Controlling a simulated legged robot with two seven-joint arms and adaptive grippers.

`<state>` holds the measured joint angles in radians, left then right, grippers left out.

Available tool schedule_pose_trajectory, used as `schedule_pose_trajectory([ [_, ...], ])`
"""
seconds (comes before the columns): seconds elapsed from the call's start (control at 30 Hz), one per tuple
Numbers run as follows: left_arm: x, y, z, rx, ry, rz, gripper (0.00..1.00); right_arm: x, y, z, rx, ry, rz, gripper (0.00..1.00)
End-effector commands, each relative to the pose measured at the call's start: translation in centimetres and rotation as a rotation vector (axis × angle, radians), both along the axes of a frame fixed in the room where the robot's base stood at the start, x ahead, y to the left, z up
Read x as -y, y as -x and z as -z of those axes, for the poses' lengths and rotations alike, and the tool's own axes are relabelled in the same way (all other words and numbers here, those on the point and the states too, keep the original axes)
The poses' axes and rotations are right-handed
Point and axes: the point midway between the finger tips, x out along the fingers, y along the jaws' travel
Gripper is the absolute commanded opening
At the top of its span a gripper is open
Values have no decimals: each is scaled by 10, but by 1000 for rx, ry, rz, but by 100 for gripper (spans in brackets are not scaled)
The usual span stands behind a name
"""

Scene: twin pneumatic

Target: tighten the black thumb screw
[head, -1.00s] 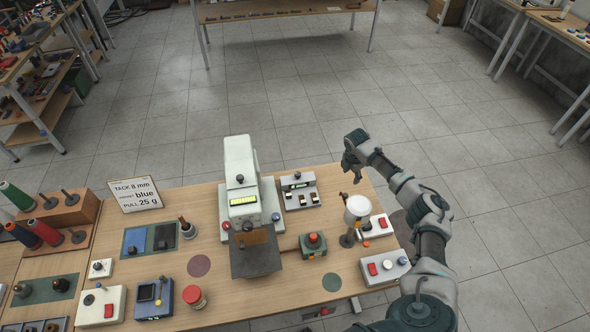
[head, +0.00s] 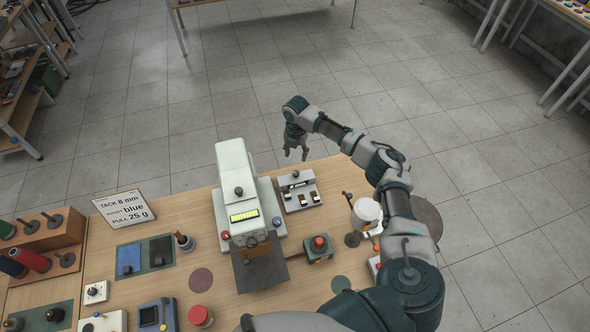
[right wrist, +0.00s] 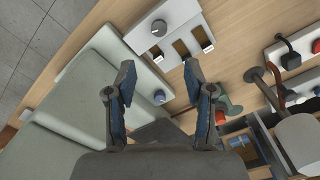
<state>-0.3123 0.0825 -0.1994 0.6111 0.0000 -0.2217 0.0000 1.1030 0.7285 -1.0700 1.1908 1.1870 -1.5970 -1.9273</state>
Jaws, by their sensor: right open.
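A small dark round knob (head: 295,174) stands on the grey block with several slots at the back of the bench. It also shows in the right wrist view (right wrist: 158,27). Another dark knob (head: 238,191) sits on top of the pale machine (head: 232,165). I cannot tell which of them is the black thumb screw. My left gripper is out of view.
A green box with a red knob (head: 319,243) stands in front of the grey block. A sign (head: 123,208) stands at the left.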

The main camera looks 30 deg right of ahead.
Motion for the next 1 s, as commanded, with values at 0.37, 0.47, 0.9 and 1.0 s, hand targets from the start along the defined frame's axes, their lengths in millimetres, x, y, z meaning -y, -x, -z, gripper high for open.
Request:
schedule_pose_trajectory([
  [0.37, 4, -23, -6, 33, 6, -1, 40, -1, 0, 86, -1, 1, 4, 53],
  [0.47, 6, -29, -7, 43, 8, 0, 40, -2, -1, 101, -1, 2, 2, 53],
  [0.9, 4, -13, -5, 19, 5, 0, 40, 1, -1, 116, 1, 0, 3, 53],
  [1.0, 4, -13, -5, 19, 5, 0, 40, 1, -1, 116, 1, 1, 3, 36],
])
